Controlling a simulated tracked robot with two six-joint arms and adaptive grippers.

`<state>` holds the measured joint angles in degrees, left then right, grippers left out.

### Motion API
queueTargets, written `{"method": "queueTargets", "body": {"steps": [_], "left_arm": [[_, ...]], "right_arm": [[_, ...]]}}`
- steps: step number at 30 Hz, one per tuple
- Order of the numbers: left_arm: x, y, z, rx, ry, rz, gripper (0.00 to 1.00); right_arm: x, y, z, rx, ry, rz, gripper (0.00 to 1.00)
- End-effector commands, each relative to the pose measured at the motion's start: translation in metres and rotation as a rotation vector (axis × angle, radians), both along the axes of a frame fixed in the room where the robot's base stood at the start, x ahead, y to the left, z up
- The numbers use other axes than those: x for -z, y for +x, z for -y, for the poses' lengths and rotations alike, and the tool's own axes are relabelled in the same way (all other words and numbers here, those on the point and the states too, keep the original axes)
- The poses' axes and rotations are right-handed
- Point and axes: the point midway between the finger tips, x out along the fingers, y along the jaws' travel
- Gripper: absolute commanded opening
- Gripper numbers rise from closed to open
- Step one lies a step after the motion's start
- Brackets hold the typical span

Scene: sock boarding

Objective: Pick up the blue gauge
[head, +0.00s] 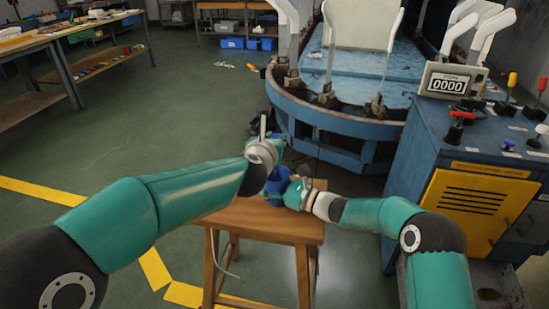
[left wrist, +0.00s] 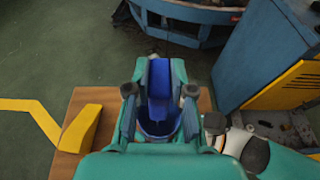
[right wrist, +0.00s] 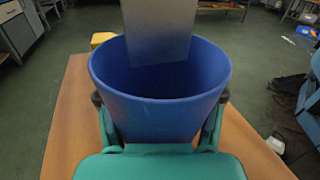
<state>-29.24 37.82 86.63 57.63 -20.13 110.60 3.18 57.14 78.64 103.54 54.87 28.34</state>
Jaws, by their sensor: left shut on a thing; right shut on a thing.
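The blue gauge shows in the left wrist view as a flat blue piece (left wrist: 159,80) between the fingers of my left gripper (left wrist: 158,90). In the right wrist view a flat grey plate (right wrist: 158,30) hangs over the mouth of a blue cup (right wrist: 160,115); it may be the gauge's other face. My right gripper (right wrist: 160,105) is shut on the cup's sides. In the head view my left gripper (head: 272,145) is just above the cup (head: 278,181), and my right gripper (head: 290,192) is at its right. How deep the plate reaches into the cup is unclear.
The cup is over a small wooden stool (head: 265,228). A yellow block (left wrist: 80,128) lies on the stool's left part. A blue machine (head: 345,120) stands behind, and a control cabinet (head: 470,190) stands at right. Floor at left is open.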

Motion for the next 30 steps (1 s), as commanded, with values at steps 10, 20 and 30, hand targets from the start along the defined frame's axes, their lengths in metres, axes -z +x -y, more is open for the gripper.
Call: {"method": "queueTargets", "body": {"steps": [10,20,30], "left_arm": [[-0.06,0.0,0.0,-0.002,-0.003,0.005,0.0],[-0.089,0.0,-0.001,-0.003,-0.002,0.003,0.0],[-0.093,0.0,0.0,0.0,-0.001,0.002,0.0]], "right_arm": [[0.0,0.0,0.0,0.0,-0.001,-0.001,0.29],[0.0,0.0,0.0,0.0,-0.001,-0.001,0.29],[0.0,0.0,0.0,0.0,-0.001,-0.001,0.29]]}}
